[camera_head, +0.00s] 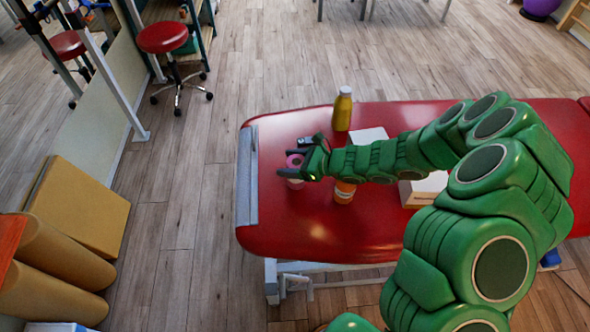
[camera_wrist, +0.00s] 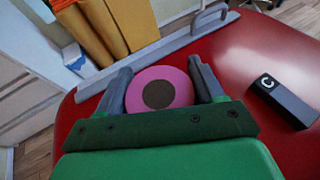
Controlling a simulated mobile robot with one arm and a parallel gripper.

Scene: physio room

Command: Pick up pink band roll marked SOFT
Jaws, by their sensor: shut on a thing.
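The pink band roll (camera_head: 294,162) is at the left end of the red treatment table (camera_head: 290,222). In the wrist view the roll (camera_wrist: 141,95) shows its round pink end with a dark centre. My gripper (camera_head: 290,164) is shut on the roll, with one finger on each side of it in the wrist view (camera_wrist: 160,90). No SOFT marking can be read. I cannot tell whether the roll still touches the table.
A yellow bottle (camera_head: 343,108), an orange bottle (camera_head: 344,192) and white boxes (camera_head: 424,189) stand on the table near my arm. A dark block marked C (camera_wrist: 283,101) lies right of the roll. A metal rail (camera_head: 247,176) edges the table's left end.

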